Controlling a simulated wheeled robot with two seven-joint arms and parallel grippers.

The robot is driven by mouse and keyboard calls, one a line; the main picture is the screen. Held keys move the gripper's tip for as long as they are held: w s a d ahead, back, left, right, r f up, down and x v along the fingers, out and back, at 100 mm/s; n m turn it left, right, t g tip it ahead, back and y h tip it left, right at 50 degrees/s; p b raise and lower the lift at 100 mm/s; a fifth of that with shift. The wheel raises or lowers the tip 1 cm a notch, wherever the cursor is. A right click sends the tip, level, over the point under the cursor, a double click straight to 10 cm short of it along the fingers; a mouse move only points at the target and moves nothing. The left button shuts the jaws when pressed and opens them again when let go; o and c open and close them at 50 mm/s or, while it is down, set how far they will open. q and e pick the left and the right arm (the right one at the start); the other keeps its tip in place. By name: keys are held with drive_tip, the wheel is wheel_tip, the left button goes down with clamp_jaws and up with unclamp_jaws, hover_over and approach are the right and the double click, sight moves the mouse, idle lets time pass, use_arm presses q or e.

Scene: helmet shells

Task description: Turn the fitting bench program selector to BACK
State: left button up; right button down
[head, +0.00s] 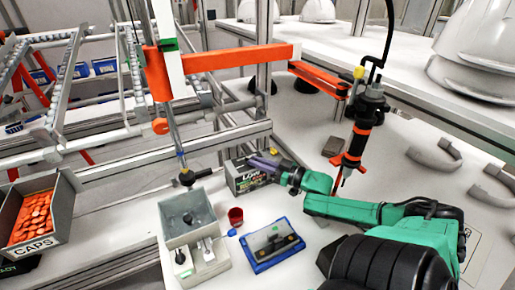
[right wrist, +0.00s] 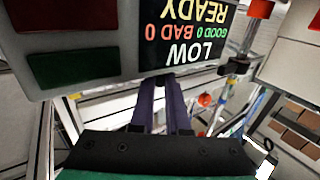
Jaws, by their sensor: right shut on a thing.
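The fitting bench control box (head: 243,181) is a grey box with a dark screen on the bench, left of my right gripper. In the right wrist view its screen (right wrist: 186,38) appears upside down and reads LOW, GOOD 0, BAD 0 and READY. A green and a red panel (right wrist: 62,69) show beside the screen. My right gripper (head: 258,163) has its purple fingers at the box; they also show in the right wrist view (right wrist: 164,85), close together at the box's edge. It is shut on the selector, which the fingertips hide. My left gripper is not in view.
A blue-edged tray (head: 272,245), a red cup (head: 235,216) and a grey fixture (head: 190,234) stand in front of the box. A hanging screwdriver (head: 357,140) is near my right arm. A bin of orange caps (head: 62,186) is at left.

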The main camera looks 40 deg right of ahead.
drive_tip(key=c, duration=0.9)
unclamp_jaws()
